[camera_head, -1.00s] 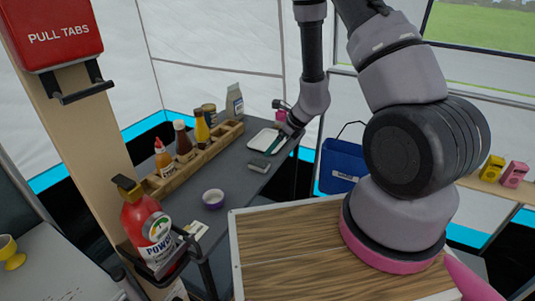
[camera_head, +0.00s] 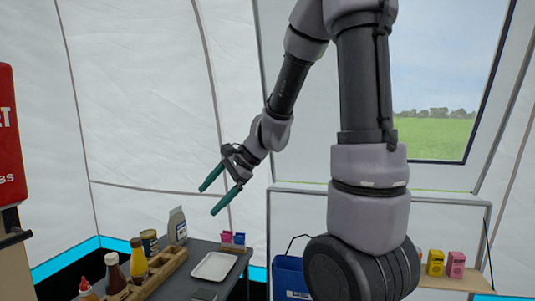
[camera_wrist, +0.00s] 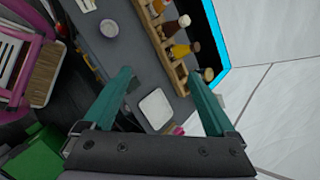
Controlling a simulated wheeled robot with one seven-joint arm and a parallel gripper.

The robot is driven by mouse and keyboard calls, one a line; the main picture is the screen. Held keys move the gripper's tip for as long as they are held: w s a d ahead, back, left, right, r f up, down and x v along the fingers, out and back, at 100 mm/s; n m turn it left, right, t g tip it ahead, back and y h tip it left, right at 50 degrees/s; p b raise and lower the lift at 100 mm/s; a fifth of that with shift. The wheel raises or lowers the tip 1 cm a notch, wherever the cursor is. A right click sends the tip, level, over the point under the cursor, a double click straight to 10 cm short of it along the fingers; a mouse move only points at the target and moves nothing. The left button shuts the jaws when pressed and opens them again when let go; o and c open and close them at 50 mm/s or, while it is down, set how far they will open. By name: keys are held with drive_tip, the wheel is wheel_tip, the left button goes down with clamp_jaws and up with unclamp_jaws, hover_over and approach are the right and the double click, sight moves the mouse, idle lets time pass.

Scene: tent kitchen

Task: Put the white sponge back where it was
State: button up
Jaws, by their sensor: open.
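My gripper (camera_head: 207,201) is open and empty, raised well above the grey table (camera_head: 178,281). In the wrist view its two teal fingers (camera_wrist: 158,72) are spread apart over the table, with nothing between their tips. A small grey block (camera_head: 205,295) lies on the table at the bottom edge of the head view, in front of the white tray (camera_head: 214,266). It may be the white sponge, but I cannot tell for sure. The tray also shows in the wrist view (camera_wrist: 155,109), below and between the fingers, and looks empty.
A wooden rack (camera_head: 155,277) with sauce bottles runs along the table's left side. A carton (camera_head: 177,226) and a can (camera_head: 149,242) stand behind it. Small pink and purple items (camera_head: 232,238) stand behind the tray. A blue bin (camera_head: 289,277) is to the right. A purple-rimmed bowl (camera_wrist: 109,28) is on the table.

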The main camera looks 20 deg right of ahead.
drive_tip(key=s+d+r+n+t+h, duration=0.1)
drive_tip(key=s+d+r+n+h, duration=0.2)
drive_tip(key=s+d+r+n, duration=0.1)
drive_tip(key=s+d+r+n+t+h, duration=0.2)
drive_tip(key=s+d+r+n, duration=0.3)
drive_tip(key=s+r, duration=0.3)
drive_tip(key=shift+s+d+r+h, duration=0.35)
drive_tip(key=shift+s+r+h, duration=0.05)
drive_tip(key=shift+s, duration=0.7)
